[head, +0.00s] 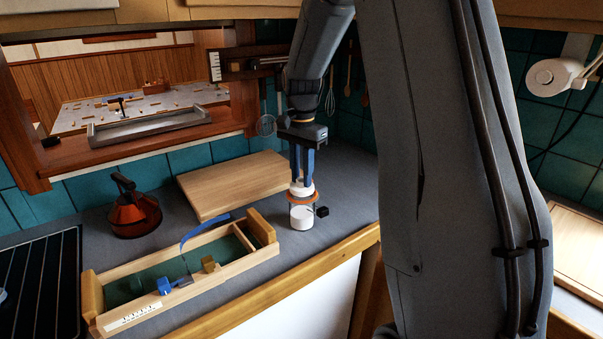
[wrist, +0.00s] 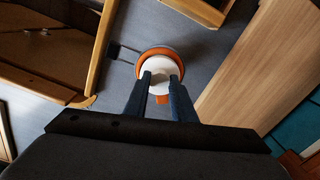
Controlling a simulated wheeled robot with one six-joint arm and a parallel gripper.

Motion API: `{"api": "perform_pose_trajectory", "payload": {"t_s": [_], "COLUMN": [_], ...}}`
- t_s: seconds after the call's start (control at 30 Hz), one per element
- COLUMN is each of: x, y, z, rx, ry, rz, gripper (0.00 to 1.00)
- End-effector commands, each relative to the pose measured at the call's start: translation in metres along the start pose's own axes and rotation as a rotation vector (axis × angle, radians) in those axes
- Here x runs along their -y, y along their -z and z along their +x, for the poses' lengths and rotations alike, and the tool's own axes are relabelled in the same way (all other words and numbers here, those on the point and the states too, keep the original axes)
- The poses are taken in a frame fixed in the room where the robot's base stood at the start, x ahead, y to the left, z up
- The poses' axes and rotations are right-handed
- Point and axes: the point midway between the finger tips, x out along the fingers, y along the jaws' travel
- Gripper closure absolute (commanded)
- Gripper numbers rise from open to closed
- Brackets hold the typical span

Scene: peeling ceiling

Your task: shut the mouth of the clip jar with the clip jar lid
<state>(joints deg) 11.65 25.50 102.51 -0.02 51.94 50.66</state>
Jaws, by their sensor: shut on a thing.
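The clip jar (head: 301,219) is a small white cylinder standing upright on the grey counter, with a dark clip (head: 321,211) sticking out at its right side. The clip jar lid (head: 301,188) is white with an orange ring round its lower edge. My gripper (head: 302,180) points straight down and is shut on the white upper part of the lid. The lid is over the jar, seemingly just above its mouth; I cannot tell whether they touch. In the wrist view the lid (wrist: 156,67) is between my fingertips (wrist: 161,79) and hides most of the jar.
A wooden tool tray (head: 180,294) with a blue strap stands left of the jar. A wooden board (head: 232,184) lies behind it. A dark orange kettle-like pot (head: 135,213) stands farther left. The counter's front edge (head: 285,284) is close in front.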

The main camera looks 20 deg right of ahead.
Motion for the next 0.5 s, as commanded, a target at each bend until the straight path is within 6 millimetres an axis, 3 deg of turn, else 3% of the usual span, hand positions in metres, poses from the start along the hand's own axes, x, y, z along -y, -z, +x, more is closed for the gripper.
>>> {"api": "perform_pose_trajectory", "payload": {"t_s": [0.5], "x": [-0.0002], "y": [-0.0001], "z": [0.0093], "rx": [0.001], "ry": [-0.001], "rz": [0.000], "gripper": [1.00]}}
